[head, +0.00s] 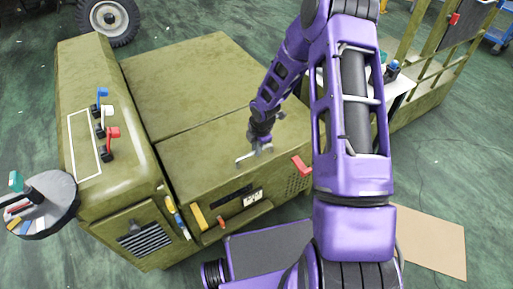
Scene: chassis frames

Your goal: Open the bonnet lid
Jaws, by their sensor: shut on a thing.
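The bonnet lid (195,155) is an olive-green flat panel on the near part of the machine's top in the head view. It appears to lie closed, level with the panel behind it. A small pale grey handle (241,158) stands on it, right of its middle. My gripper (261,147) reaches down to this handle from above right and is shut on it. The fingertips are small, and my arm hides the lid's right side.
A rear green panel (180,80) lies beyond the lid. A control block with coloured levers (105,133) stands at left, beside a round grey tray (48,200) of small items. A wheel (108,20) lies behind.

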